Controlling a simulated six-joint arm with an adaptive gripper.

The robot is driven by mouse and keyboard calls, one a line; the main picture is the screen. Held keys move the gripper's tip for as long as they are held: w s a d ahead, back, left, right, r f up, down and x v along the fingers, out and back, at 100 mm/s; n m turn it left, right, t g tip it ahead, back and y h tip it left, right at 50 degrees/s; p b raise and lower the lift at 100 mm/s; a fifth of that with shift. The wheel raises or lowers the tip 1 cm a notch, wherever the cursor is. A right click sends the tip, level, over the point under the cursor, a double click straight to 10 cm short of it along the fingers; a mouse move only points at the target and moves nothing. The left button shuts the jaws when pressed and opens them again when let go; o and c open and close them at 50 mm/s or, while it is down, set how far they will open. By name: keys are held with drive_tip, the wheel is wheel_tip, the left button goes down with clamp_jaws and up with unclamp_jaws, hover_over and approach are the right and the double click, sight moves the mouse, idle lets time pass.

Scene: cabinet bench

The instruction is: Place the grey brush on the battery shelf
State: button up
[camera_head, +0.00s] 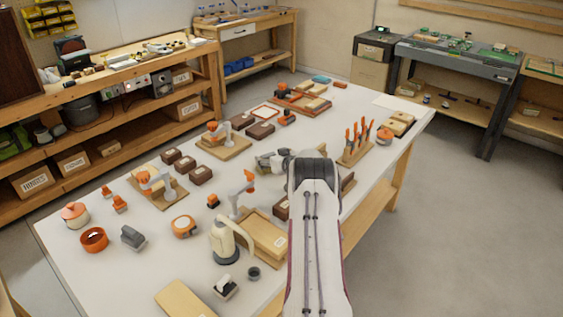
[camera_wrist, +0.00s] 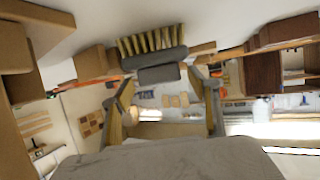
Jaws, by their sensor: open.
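The grey brush (camera_wrist: 155,60) shows at the top middle of the wrist view, with a row of pale yellow bristles pointing up in the picture. My gripper (camera_wrist: 161,88) is open. Its two fingers stand apart on either side of the brush's grey block, close to it; I cannot tell whether they touch it. In the head view my gripper (camera_head: 272,160) is over the middle of the white table, largely hidden by my arm, and the brush cannot be made out there. I cannot tell which shelf is the battery shelf.
The white table (camera_head: 75,262) is crowded. Several brown boxes (camera_head: 201,174) lie left of my gripper. A wooden stand with orange-handled tools (camera_head: 355,145) is to the right. A beige kettle-like object (camera_head: 222,242) stands nearer. A wooden shelf bench (camera_head: 125,105) is at left.

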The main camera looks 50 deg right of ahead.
drive_tip(key=v, duration=1)
drive_tip(key=shift+s+r, duration=0.15)
drive_tip(key=shift+s, duration=0.05)
idle(0.4)
drive_tip(key=shift+a, duration=0.2)
idle(0.4)
drive_tip(key=w+a+r+g+h, duration=0.15)
drive_tip(key=w+a+r, duration=0.25)
drive_tip(key=a+r, duration=0.9)
drive_tip(key=s+a+r+g, duration=0.1)
drive_tip(key=s+a+r, duration=0.1)
drive_tip(key=a+r, duration=0.45)
drive_tip(key=s+a+r+g, duration=0.1)
drive_tip(key=s+a+r, duration=0.2)
drive_tip(key=a+r, duration=0.35)
drive_tip(key=s+a+n+g+y, duration=0.1)
drive_tip(key=s+a+y, duration=0.1)
drive_tip(key=s+a, duration=0.65)
drive_tip(key=s+a+n+g+y, duration=0.1)
drive_tip(key=s+a, duration=0.4)
drive_tip(key=a, duration=0.6)
drive_tip(key=s+a+f+n+y, duration=0.1)
drive_tip(key=s+a+f, duration=0.1)
drive_tip(key=s+a, duration=0.4)
drive_tip(key=s+a+f+n+g+y, duration=0.1)
drive_tip(key=s+a+f+y, duration=0.1)
drive_tip(key=s+a, duration=0.5)
drive_tip(key=s, duration=0.4)
drive_tip(key=shift+s, duration=0.25)
